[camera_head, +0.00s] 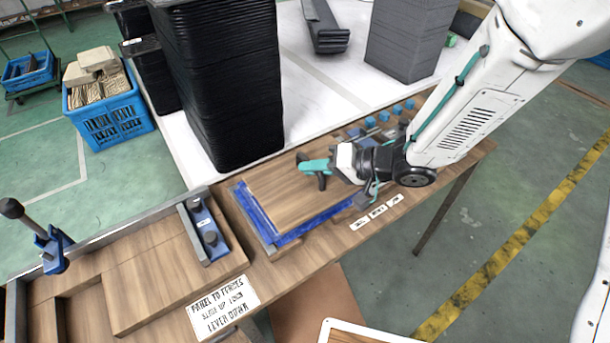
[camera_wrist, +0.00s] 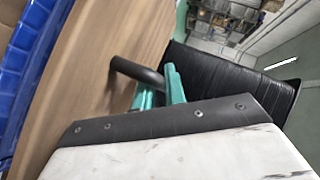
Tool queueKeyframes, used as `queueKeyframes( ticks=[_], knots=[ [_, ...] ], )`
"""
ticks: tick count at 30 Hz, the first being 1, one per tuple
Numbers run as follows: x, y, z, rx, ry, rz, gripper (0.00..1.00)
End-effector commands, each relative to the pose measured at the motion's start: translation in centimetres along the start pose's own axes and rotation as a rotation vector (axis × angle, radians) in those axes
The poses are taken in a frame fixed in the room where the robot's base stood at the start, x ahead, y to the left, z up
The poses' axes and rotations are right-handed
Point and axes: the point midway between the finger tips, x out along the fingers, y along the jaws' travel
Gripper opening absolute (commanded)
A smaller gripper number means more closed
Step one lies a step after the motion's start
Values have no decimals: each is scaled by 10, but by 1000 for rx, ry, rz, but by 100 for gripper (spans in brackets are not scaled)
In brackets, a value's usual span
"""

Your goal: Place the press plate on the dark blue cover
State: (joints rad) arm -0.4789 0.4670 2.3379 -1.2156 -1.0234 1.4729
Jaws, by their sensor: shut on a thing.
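The press plate (camera_head: 275,195) is a flat brown wood-grain board with a black bar handle. My gripper (camera_head: 318,167) has teal fingers and is shut on that handle, at the plate's upper right. The wrist view shows the plate (camera_wrist: 95,75) close up, with the black handle between the teal fingers (camera_wrist: 160,82). The dark blue cover (camera_head: 256,215) lies under the plate; its blue edge shows along the left and front sides. Blue also shows at the left of the wrist view (camera_wrist: 28,70). The plate hides most of the cover. I cannot tell whether the two touch.
A wooden fixture with a metal clamp (camera_head: 205,233) and a black-knobbed lever (camera_head: 40,235) stands at left. A tall black stack (camera_head: 220,80) rises just behind the plate. Small blue blocks (camera_head: 385,116) lie at the right. White labels (camera_head: 377,212) line the bench front.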

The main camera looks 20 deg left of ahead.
Motion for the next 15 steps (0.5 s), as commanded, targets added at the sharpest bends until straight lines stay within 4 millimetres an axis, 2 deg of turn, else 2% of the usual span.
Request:
queueKeyframes(
  ticks=[8, 15],
  knots=[
    [20, -6, -5, -1, 0, -3, 0],
    [34, 23, 8, 2, 1, 0, 0]
  ],
)
